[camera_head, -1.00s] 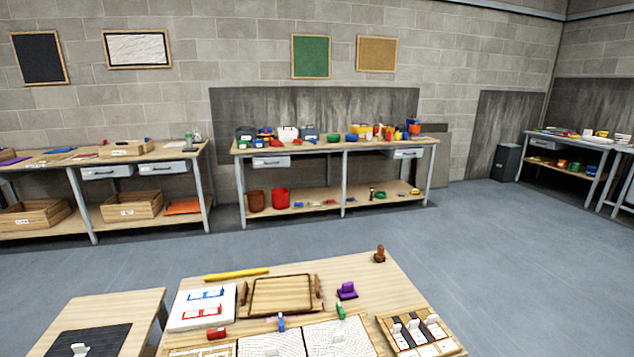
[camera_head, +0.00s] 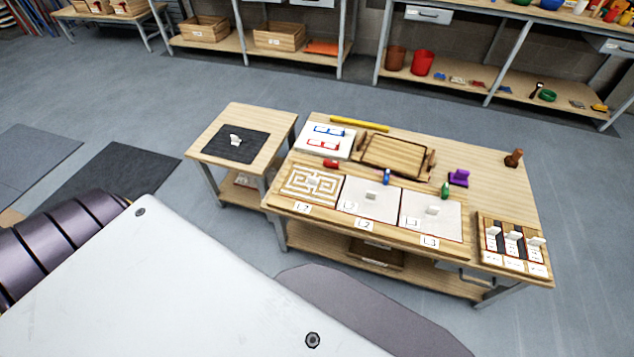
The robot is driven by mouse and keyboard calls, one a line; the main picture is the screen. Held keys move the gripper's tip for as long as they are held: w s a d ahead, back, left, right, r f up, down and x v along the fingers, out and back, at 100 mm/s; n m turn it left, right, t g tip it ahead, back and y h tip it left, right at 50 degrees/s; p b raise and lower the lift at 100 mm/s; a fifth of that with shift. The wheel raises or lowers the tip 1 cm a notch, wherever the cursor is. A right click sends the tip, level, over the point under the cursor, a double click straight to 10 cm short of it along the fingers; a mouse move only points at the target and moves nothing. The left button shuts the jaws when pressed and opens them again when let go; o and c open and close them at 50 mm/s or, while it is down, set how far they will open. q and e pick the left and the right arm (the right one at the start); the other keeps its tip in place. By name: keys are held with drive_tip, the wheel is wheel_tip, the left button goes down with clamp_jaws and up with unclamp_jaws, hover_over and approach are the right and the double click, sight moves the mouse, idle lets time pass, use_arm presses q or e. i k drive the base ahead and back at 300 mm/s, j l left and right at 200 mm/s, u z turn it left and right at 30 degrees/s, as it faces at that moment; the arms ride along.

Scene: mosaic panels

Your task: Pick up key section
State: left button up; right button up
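I cannot tell for certain which piece is the key section. A small white upright piece (camera_head: 235,140) stands on a black mat (camera_head: 248,154) on the small side table. Several small white upright pieces (camera_head: 514,236) stand in a wooden tray with dark strips (camera_head: 483,219) at the right end of the larger table. Two pale panels, each with a small white piece on it, lie mid-table: the middle panel (camera_head: 358,207) and the right panel (camera_head: 415,224). A maze-patterned panel (camera_head: 312,184) lies to their left. Neither gripper is in view.
The larger table also holds an empty wooden tray (camera_head: 395,152), a white board with blue and red marks (camera_head: 315,148), a yellow rod (camera_head: 360,124), a purple block (camera_head: 459,178) and a brown peg (camera_head: 513,158). Shelved workbenches stand behind. Grey floor is open around the tables.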

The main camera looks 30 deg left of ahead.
sight(310, 184)
drive_tip(key=j+z, duration=0.25)
drive_tip(key=j, duration=0.3)
drive_tip(key=j+z, duration=0.2)
drive_tip(key=j, duration=0.3)
drive_tip(key=j+z, duration=0.25)
drive_tip(key=j, duration=0.3)
drive_tip(key=k+j+z, duration=0.1)
drive_tip(key=j+z, duration=0.15)
drive_tip(key=j, duration=0.25)
drive_tip(key=k+j+z, duration=0.2)
drive_tip(key=j, duration=0.3)
drive_tip(key=k+j+z, duration=0.1)
drive_tip(key=j+z, duration=0.15)
drive_tip(key=j, duration=0.25)
drive_tip(key=k+j+z, duration=0.25)
drive_tip(key=j, duration=0.2)
drive_tip(key=k+j+z, duration=0.2)
drive_tip(key=j, duration=0.2)
